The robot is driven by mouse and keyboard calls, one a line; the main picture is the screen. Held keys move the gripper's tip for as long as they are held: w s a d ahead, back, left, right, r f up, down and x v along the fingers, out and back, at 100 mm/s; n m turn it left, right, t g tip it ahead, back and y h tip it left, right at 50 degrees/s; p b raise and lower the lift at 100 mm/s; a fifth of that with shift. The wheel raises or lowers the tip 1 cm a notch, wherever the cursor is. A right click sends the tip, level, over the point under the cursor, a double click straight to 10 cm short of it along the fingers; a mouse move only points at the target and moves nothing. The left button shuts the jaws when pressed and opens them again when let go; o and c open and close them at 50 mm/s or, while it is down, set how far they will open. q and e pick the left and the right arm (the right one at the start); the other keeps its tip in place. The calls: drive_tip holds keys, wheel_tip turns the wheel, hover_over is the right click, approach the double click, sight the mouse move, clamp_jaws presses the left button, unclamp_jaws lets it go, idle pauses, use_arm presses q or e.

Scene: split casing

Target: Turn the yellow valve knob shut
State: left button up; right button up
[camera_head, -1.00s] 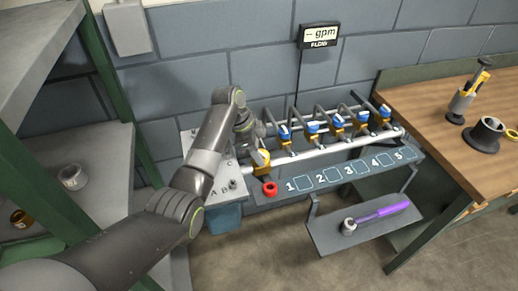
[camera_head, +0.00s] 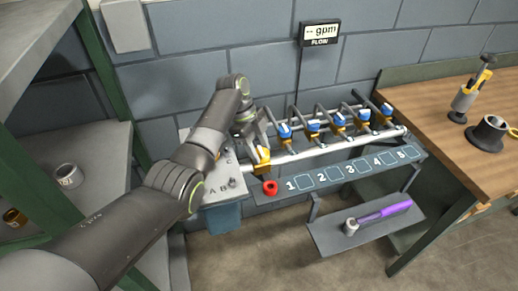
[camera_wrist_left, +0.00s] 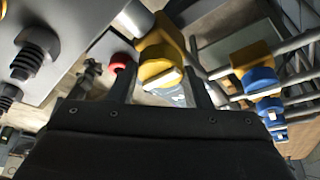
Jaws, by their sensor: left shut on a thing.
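The yellow valve knob (camera_wrist_left: 160,66) sits at the left end of the row of valves and lies between the two fingers of my left gripper (camera_wrist_left: 158,78) in the wrist view. The gripper is shut on it. In the head view the yellow valve (camera_head: 262,157) shows just below my left gripper (camera_head: 259,141), at the left end of the pipe. The fingertips are small there and partly hidden. My right gripper is in neither view.
Several blue-handled valves (camera_head: 313,127) line the pipe to the right. A red ring (camera_head: 270,187) lies on the numbered ledge (camera_head: 312,191) below. A purple-handled tool (camera_head: 385,212) lies on a lower shelf. A flow display (camera_head: 320,33) hangs on the wall.

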use_arm(q)
drive_tip(key=o, duration=1)
drive_tip(key=p+v, duration=0.3)
drive_tip(key=v, duration=1.4)
drive_tip(key=shift+w+a+p, duration=0.15)
drive_tip(key=shift+a+p, duration=0.05)
drive_tip(key=shift+p, duration=0.2)
drive_tip(key=shift+r, duration=0.1)
